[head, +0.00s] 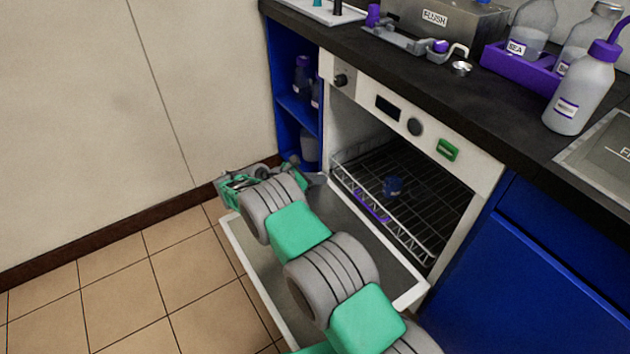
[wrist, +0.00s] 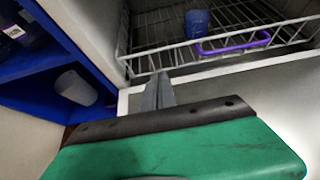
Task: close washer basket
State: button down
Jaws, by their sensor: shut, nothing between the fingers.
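The washer (head: 345,95) stands under the counter with its door (head: 410,287) folded down. The wire washer basket (head: 425,195) sits in the opening, its front rail near the front edge; I cannot tell exactly how deep it sits. It carries a blue cup (head: 393,186) and has a purple handle (head: 372,207) at its front. The wrist view shows the basket (wrist: 165,58), handle (wrist: 233,44) and cup (wrist: 197,23) ahead. My gripper (head: 318,179) is shut and empty at the left end of the opening, in front of the basket's left corner. Its fingertips (wrist: 158,90) look close to the front rail; contact is unclear.
A blue open shelf (head: 290,95) with bottles stands left of the washer, close beside my gripper. A blue cabinet (head: 540,270) is on the right. The dark counter (head: 490,110) above holds bottles and a purple tray (head: 515,72). My arm passes over the lowered door. Tiled floor (head: 130,290) is free at left.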

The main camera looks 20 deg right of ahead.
aim_at(346, 174)
jog(key=b+x, duration=0.1)
jog(key=x, duration=0.4)
jog(key=r+b+x, duration=0.1)
jog(key=x, duration=0.2)
jog(key=shift+d+r+b, duration=0.1)
jog(key=shift+d+b, duration=0.2)
jog(key=shift+w+d+r, duration=0.15)
jog(key=shift+w+d, duration=0.05)
jog(key=shift+d, duration=0.15)
jog(key=shift+d, duration=0.2)
jog(key=d, duration=0.2)
jog(key=w+d, duration=0.1)
jog(key=d, duration=0.1)
jog(key=shift+w+d+r, duration=0.1)
jog(key=shift+w, duration=0.05)
